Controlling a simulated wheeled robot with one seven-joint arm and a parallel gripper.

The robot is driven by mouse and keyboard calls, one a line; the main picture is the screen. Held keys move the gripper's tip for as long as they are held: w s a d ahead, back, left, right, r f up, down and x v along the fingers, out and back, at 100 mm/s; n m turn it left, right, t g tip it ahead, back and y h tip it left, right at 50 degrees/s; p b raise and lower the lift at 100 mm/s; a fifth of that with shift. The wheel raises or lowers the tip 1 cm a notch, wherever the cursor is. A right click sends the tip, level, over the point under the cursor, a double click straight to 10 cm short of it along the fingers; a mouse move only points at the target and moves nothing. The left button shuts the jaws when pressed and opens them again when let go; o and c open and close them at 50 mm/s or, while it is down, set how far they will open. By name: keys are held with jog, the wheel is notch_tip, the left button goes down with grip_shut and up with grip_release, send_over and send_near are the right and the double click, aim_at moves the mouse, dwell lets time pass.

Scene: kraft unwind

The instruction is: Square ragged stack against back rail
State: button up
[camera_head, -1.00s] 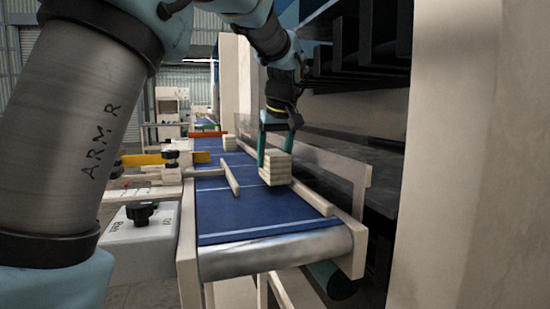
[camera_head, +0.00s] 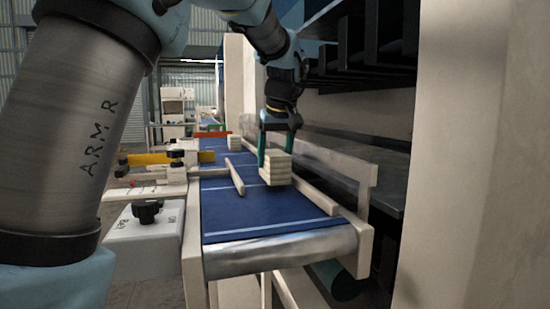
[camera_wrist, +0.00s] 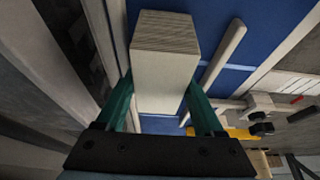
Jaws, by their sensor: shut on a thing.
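The stack (camera_head: 276,169) is a pale cream block of several thin layers on the blue conveyor belt (camera_head: 262,211). It also shows in the wrist view (camera_wrist: 165,62), where its layered edges look fairly even. My gripper (camera_head: 276,152) is shut on the stack, with one green finger on each side of it. The fingers also flank it in the wrist view (camera_wrist: 162,100). The pale back rail (camera_head: 318,196) runs along the right side of the belt, close beside the stack. I cannot tell whether the stack touches the rail or the belt.
A short pale guide bar (camera_head: 236,177) lies left of the held stack. A yellow bar (camera_head: 165,158) and a control box with a black knob (camera_head: 146,211) stand at the left. The near belt is clear.

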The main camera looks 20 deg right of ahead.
jog(key=o, duration=1.5)
jog(key=v, duration=1)
jog(key=shift+s+r, duration=0.1)
jog(key=shift+r, duration=0.3)
jog(key=shift+s, duration=0.1)
